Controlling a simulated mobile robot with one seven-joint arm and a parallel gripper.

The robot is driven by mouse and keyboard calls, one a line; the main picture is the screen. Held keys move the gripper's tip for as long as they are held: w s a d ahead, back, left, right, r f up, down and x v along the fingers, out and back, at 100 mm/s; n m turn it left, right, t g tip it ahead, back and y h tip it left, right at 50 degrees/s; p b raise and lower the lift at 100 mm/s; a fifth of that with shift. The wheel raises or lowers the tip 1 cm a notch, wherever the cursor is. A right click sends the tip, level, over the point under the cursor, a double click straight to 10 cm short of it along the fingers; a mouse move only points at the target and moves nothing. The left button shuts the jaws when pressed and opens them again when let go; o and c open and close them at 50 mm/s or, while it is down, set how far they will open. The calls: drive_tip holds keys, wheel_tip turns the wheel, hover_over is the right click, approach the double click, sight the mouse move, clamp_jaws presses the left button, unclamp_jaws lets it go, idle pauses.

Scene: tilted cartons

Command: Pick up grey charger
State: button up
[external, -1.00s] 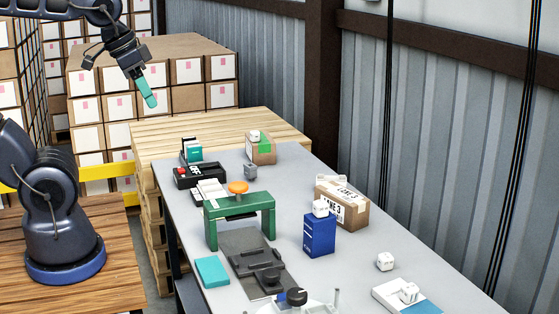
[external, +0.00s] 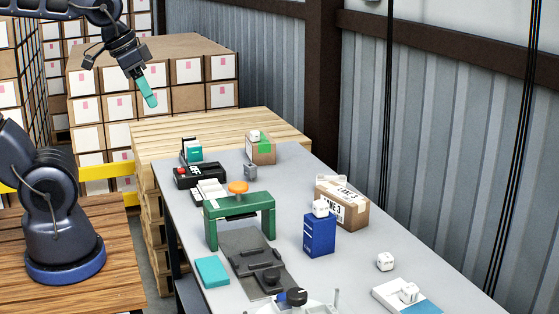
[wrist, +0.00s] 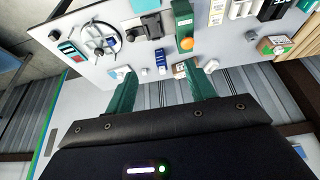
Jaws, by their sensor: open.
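A small grey block that looks like the grey charger (external: 250,171) rests on the grey table, between the orange-topped green stand and a small carton. It also seems to show in the wrist view (wrist: 250,36), small and at the upper right. My gripper (external: 149,100) has teal fingers and is raised high, left of the table and well apart from the charger. In the wrist view my gripper (wrist: 163,80) has its two fingers spread wide with nothing between them.
A green stand with an orange top (external: 238,188) and a black device (external: 200,175) stand near the charger. A carton with a green patch (external: 265,152) is behind it. A blue box (external: 319,236), a LANE 3 carton (external: 350,208) and several white cubes are farther right.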

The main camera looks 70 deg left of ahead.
drive_tip(key=w+a+r+n+g, duration=0.1)
drive_tip(key=w+a+n, duration=0.25)
drive_tip(key=w, duration=0.45)
drive_tip(key=w+a+n, duration=0.2)
drive_tip(key=w+a, duration=0.2)
drive_tip(key=w, duration=0.4)
drive_tip(key=n+g, duration=0.4)
drive_tip(key=n, duration=1.1)
hover_over(248, 173)
drive_tip(key=a, duration=0.3)
drive_tip(key=f, duration=3.3)
drive_tip(key=shift+w+f, duration=0.1)
drive_tip(key=shift+w, duration=0.3)
wheel_tip(248, 173, down, 5)
drive_tip(key=shift+a+f, duration=0.1)
drive_tip(key=shift+f, duration=0.1)
drive_tip(key=shift+d+f, duration=0.2)
drive_tip(key=shift+f, duration=1.25)
drive_tip(key=shift+d+f, duration=0.15)
drive_tip(key=shift+f, duration=1.25)
